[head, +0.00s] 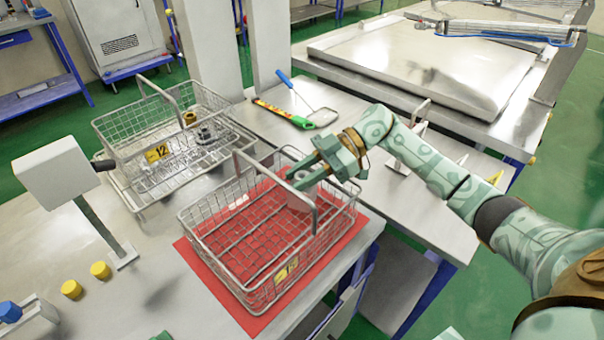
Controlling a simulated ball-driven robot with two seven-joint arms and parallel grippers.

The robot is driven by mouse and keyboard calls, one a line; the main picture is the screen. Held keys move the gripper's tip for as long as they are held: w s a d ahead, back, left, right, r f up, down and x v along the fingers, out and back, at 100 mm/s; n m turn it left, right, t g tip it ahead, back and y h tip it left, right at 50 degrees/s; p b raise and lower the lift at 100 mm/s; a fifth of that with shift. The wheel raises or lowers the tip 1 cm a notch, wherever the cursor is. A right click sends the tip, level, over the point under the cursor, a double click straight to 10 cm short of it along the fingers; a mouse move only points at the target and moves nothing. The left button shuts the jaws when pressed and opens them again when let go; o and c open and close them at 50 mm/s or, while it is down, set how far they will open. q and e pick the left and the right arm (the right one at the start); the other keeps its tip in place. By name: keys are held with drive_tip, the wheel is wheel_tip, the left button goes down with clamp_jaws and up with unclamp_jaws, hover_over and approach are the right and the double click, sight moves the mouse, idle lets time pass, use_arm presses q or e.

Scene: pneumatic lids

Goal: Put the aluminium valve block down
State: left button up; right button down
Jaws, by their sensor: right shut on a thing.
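My right gripper (312,170) reaches in from the right over the near wire basket (272,263). It is shut on a small grey block, the aluminium valve block (302,177), near the basket's back right part. The fingers and the basket handle hide part of the block. I cannot tell whether the block touches the basket floor. The near basket has a yellow label and stands on a red mat (250,322).
A second wire basket (210,153), labelled 12, stands behind on the left with metal parts in it. A grey box on a post (58,172) and yellow caps (72,289) are at left. The near basket's raised handle (313,215) is close to the gripper.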

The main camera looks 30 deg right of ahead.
drive_tip(key=shift+f, duration=0.45)
drive_tip(key=c, duration=1.1)
unclamp_jaws()
drive_tip(key=shift+s+f, duration=0.1)
drive_tip(key=shift+f, duration=0.05)
drive_tip(key=shift+r, duration=0.25)
drive_tip(key=v, duration=0.8)
drive_tip(key=r+v, duration=0.1)
drive_tip(key=v, duration=0.3)
